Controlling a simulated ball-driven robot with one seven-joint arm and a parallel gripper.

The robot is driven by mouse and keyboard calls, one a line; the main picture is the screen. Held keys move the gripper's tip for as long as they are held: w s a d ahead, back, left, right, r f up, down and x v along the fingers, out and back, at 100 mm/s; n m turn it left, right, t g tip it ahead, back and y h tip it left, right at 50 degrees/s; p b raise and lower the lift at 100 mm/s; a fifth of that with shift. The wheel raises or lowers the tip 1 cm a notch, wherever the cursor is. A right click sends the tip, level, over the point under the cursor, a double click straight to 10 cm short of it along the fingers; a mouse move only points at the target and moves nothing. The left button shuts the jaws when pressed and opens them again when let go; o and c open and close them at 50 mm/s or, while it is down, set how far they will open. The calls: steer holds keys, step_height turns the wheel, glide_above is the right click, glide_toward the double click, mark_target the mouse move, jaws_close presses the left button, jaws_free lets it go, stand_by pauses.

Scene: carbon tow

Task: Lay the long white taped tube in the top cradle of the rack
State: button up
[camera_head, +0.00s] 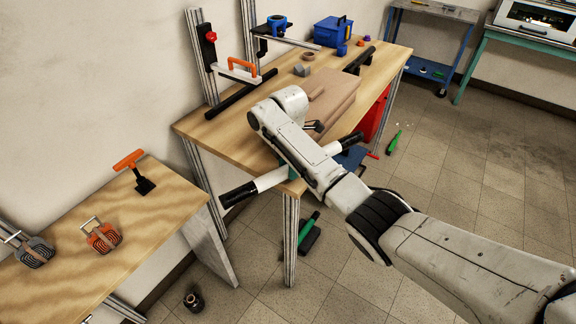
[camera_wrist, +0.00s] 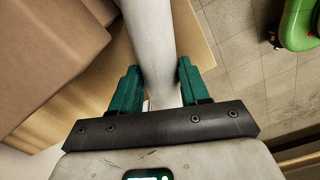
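The long white tube (camera_head: 270,180) has black-taped ends and slants across the near corner of the wooden table, its left end out past the edge. My arm hides its middle; its right end shows beyond the arm. In the wrist view, the tube (camera_wrist: 154,55) runs between the teal fingers of my gripper (camera_wrist: 161,88), which sit close against both its sides. My gripper is shut on it. The rack appears to be the metal posts (camera_head: 203,60) by the wall, with arms reaching out over the table; one carries an orange handle (camera_head: 242,65), another a blue clamp (camera_head: 277,25).
Brown boxes (camera_head: 330,92) lie on the table beside my arm. Black bars (camera_head: 240,95) lie near the rack and at the table's far end. A blue toolbox (camera_head: 332,31) stands at the back. A lower bench (camera_head: 170,225) with clamps is at left.

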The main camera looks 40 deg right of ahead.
steer(key=o, duration=0.4)
steer(key=shift+r+p, duration=0.9)
steer(key=shift+r, duration=5.25)
